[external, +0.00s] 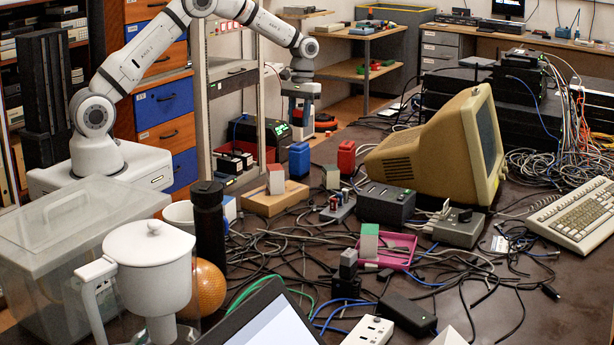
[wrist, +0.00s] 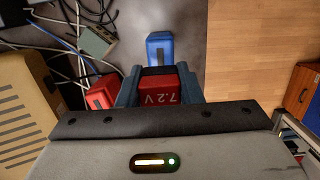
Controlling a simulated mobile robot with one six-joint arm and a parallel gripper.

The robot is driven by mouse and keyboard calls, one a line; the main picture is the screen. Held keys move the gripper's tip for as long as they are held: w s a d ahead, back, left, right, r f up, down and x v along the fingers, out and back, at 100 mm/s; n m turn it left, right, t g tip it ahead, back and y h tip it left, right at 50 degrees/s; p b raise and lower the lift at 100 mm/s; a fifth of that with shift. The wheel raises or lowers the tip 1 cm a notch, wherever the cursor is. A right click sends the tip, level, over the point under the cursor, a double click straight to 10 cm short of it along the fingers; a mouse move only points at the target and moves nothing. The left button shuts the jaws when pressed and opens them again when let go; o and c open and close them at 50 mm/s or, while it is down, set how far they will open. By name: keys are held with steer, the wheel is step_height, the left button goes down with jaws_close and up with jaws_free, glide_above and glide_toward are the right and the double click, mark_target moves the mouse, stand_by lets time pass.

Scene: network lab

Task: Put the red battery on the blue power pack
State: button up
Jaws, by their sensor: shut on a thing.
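My gripper (external: 301,118) hangs pointing down at the table's far left edge. In the wrist view its two blue-grey fingers are shut on a red battery (wrist: 165,90) marked 7.2 V, with a dark end. The held battery is hard to make out in the external view. The blue power pack (external: 299,159) stands upright on the table below my gripper, apart from it. In the wrist view the blue power pack (wrist: 160,48) shows just beyond the dark end of the held battery, partly hidden by it.
A second red block (external: 346,157) stands to the right of the blue pack; it also shows in the wrist view (wrist: 101,93). A beige monitor (external: 435,145) stands farther right. A wooden block (external: 275,198) with a red-and-white cube lies nearer the camera. Loose cables cover much of the table.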

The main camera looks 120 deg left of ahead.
mark_target(299, 144)
steer(key=shift+f+p, duration=0.4)
steer(key=shift+f, duration=2.25)
steer(key=shift+f, duration=0.1)
steer(key=shift+f, duration=0.15)
steer(key=o, duration=1)
step_height(299, 144, up, 12)
steer(key=a+b, duration=0.1)
steer(key=b, duration=0.1)
steer(key=shift+a+r, duration=0.2)
steer(key=shift+a, duration=0.2)
